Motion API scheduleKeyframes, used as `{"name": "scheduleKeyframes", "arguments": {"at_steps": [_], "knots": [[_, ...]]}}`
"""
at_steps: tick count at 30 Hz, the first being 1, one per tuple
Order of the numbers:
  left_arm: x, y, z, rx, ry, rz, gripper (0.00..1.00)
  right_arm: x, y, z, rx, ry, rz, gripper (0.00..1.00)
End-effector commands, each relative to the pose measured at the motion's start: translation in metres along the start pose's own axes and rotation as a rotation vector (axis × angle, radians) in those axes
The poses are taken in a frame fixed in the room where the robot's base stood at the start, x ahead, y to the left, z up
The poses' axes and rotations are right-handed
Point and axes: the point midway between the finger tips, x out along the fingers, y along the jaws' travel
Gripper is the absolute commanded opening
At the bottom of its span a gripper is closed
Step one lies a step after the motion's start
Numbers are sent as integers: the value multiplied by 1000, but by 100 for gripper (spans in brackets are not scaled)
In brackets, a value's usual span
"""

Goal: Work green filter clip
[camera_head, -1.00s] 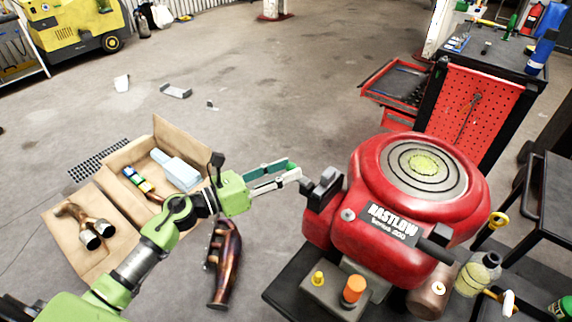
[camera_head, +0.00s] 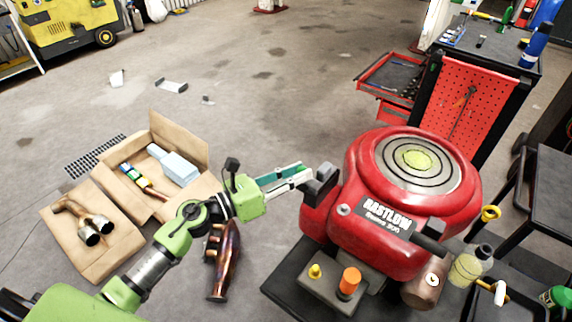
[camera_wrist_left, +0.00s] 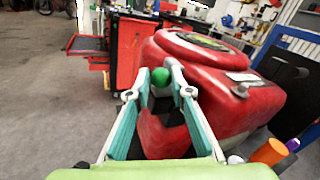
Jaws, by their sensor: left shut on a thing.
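The red engine (camera_head: 400,200) with a round ribbed top stands at the right of the head view. A black filter housing (camera_head: 321,184) sticks out from its left side. The green filter clip (camera_wrist_left: 160,77) shows as a small round knob between my left fingertips in the left wrist view. My left gripper (camera_head: 305,174) reaches in from the left with its fingertips at the housing. In the left wrist view my left gripper (camera_wrist_left: 160,70) is shut on the clip, with the dark housing just behind and below. The clip's lower part is hidden. My right gripper is not in view.
A curved exhaust pipe (camera_head: 224,262) lies on the floor below my left arm. An open cardboard box (camera_head: 150,215) with parts is at the left. A red tool cabinet (camera_head: 468,110) with an open drawer stands behind the engine. A bottle (camera_head: 468,265) stands at the right.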

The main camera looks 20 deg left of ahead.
Motion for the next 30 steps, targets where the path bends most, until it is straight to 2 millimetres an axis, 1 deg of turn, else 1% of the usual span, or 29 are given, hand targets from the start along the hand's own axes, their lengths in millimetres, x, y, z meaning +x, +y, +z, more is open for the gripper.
{"name": "scheduleKeyframes", "arguments": {"at_steps": [1,8,9,10,11,20,23,26,30], "knots": [[2,-6,-1,-7,1,-9,0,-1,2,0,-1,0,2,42],[2,-8,-3,-9,2,-14,0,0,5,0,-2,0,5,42],[2,-9,-3,-10,3,-14,23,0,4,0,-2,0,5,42],[2,-9,-3,-10,3,-15,31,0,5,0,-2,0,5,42],[2,-9,-3,-9,3,-15,35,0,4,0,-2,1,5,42],[2,-6,-2,-5,1,-9,35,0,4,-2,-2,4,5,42],[-3,-5,-2,-5,2,-7,35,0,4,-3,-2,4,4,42],[-15,-5,-3,-6,3,-6,35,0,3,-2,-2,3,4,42],[-41,-6,-4,-6,5,-6,35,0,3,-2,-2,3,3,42]]}}
